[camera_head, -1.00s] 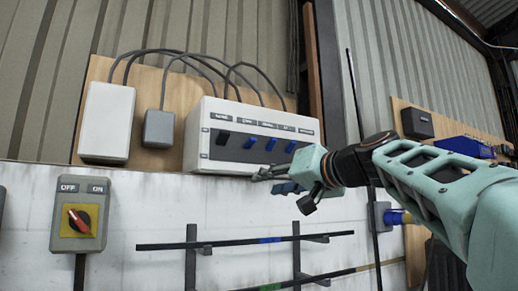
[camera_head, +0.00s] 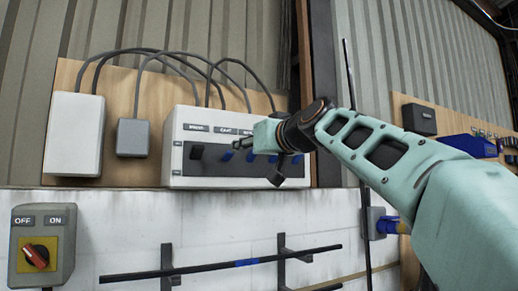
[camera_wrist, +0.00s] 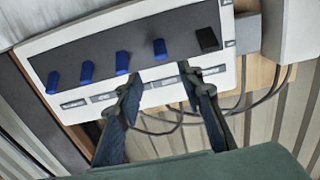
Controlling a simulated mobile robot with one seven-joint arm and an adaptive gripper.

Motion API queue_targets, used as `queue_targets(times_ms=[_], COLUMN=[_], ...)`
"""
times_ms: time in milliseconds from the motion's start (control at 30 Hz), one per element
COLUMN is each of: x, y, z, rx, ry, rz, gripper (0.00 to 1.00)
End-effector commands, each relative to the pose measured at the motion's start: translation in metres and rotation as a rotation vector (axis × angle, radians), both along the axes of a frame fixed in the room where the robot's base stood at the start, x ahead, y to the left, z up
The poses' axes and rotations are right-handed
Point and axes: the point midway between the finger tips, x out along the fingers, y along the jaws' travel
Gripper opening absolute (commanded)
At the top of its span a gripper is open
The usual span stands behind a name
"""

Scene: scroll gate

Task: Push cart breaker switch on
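The breaker panel (camera_head: 180,180) is a white box with a dark strip and a row of toggles. Its leftmost toggle (camera_head: 197,152) is black; the others are blue. The cart switch (camera_head: 227,156), under the "CART" label (camera_head: 225,131), is blue and partly hidden beside my gripper (camera_head: 240,144). In the wrist view the panel looks turned over, with the black toggle at right and the cart switch (camera_wrist: 159,49) beside it. My gripper (camera_wrist: 158,78) is open and empty there, its fingertips apart just below the cart switch. Contact cannot be told.
A rotary OFF/ON box (camera_head: 42,245) with a red knob is at lower left. A white box (camera_head: 74,135) and a small grey box (camera_head: 133,137) hang left of the panel, with cables above. Wall rails (camera_head: 220,265) run below.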

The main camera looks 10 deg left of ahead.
Motion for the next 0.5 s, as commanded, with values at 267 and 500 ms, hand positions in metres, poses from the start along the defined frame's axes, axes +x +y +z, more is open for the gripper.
queue_targets(times_ms=[267, 500], x=[0.036, 0.066], y=[0.028, 0.051], z=[0.003, 0.002], rx=[0.0, 0.0], ry=[0.005, 0.003], rz=[0.004, 0.002], gripper=[0.35, 0.35])
